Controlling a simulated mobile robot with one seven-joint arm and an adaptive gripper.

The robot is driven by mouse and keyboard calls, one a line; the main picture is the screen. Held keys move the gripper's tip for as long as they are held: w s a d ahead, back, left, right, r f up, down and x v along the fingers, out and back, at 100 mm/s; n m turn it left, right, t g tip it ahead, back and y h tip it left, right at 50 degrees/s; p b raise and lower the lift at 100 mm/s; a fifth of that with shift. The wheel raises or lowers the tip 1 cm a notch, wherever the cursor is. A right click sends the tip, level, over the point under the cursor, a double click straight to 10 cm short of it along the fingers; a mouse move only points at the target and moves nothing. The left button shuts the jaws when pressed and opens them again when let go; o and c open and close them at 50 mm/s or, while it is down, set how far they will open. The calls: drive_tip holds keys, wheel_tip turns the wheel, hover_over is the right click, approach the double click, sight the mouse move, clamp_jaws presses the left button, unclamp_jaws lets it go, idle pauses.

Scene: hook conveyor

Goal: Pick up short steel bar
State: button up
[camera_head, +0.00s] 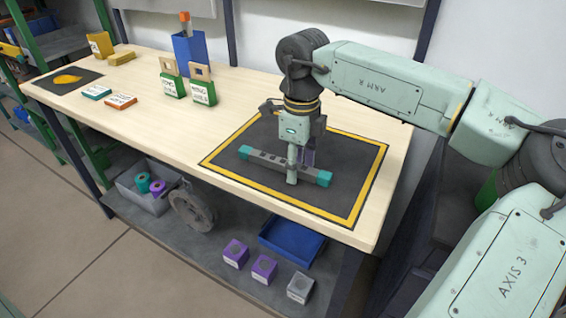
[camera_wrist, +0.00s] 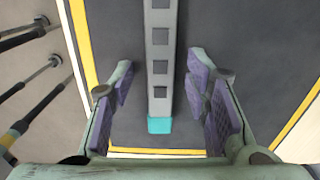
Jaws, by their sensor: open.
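The short steel bar (camera_head: 268,163) is grey with dark square holes along its top and teal end caps. It lies on a dark mat (camera_head: 350,170) with a yellow border, on the wooden table. In the wrist view the bar (camera_wrist: 161,60) runs from the top edge down to a teal end (camera_wrist: 160,125). My gripper (camera_head: 300,165) is at the bar, toward its right part in the head view. In the wrist view my gripper (camera_wrist: 165,100) is open, with one purple-padded finger on each side of the bar and gaps between. Part of the bar is hidden behind the gripper in the head view.
Green-based blocks (camera_head: 203,90), a blue holder (camera_head: 189,48) and flat orange and teal pieces stand on the table's left half. A shelf below holds a grey bin (camera_head: 140,195), a blue tray (camera_head: 290,240) and purple boxes (camera_head: 236,253). The mat around the bar is clear.

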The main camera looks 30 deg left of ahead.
clamp_jaws()
idle(0.4)
